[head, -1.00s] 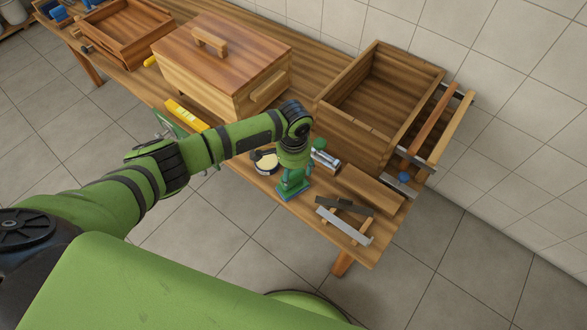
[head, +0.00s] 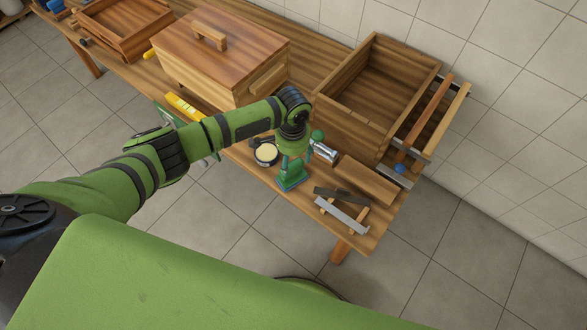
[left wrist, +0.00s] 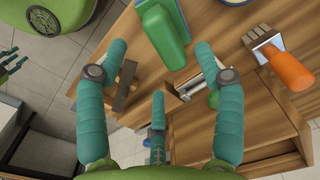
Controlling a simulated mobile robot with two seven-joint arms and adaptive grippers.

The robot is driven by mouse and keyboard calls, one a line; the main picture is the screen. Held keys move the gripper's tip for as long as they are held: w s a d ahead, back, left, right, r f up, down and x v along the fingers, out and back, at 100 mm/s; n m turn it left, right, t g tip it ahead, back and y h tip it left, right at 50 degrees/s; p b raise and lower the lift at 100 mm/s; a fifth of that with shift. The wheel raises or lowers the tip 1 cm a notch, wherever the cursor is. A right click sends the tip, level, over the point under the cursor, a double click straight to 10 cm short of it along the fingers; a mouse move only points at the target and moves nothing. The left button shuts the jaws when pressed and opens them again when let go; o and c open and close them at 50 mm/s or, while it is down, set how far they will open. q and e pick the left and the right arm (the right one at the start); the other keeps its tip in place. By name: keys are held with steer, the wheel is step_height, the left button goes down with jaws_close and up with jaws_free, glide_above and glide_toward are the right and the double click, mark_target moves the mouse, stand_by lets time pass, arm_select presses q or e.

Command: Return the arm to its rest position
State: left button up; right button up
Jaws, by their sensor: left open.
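My left arm reaches in from the left in the head view. Its gripper (head: 294,158) hangs fingers down over the front of the wooden bench (head: 262,190). The fingers are spread and empty in the left wrist view (left wrist: 160,60). A green block-like object (head: 291,177) stands on the bench just below the gripper; in the left wrist view it (left wrist: 164,30) shows beyond the fingertips, apart from them. Teal fingers, seemingly of my right gripper (left wrist: 12,68), show small at the left edge of the left wrist view; their opening is unclear.
A lidded wooden box (head: 215,60) and an open wooden box (head: 375,95) stand behind the arm. A round tin (head: 266,154), a silver cylinder (head: 325,151), a wooden block (head: 364,182) and metal-bladed tools (head: 341,214) lie close by. Open floor (head: 440,280) is in front of the bench.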

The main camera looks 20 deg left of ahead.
stand_by(0.7)
arm_select(q)
steer(key=s+d+t+h, duration=0.1)
steer(key=s+d+h, duration=0.2)
steer(key=s+d, duration=0.7)
steer(key=s+a+r+n+t+y, duration=0.1)
steer(key=s+a+r+n, duration=0.25)
steer(key=s+a, duration=0.4)
steer(key=s+a+r+n+t+y, duration=0.2)
steer(key=s+a+r, duration=0.2)
steer(key=s+a, duration=0.3)
step_height(320, 180, down, 25)
steer(key=g, duration=0.2)
steer(key=s+a+f, duration=0.1)
steer(key=s+f, duration=0.5)
steer(key=s, duration=0.2)
steer(key=s+a+f+g, duration=0.1)
steer(key=s+a+f, duration=0.1)
steer(key=s+f, duration=0.4)
steer(key=shift+s+a+f, duration=0.25)
steer(key=shift+s+f, duration=0.15)
steer(key=shift+s, duration=0.6)
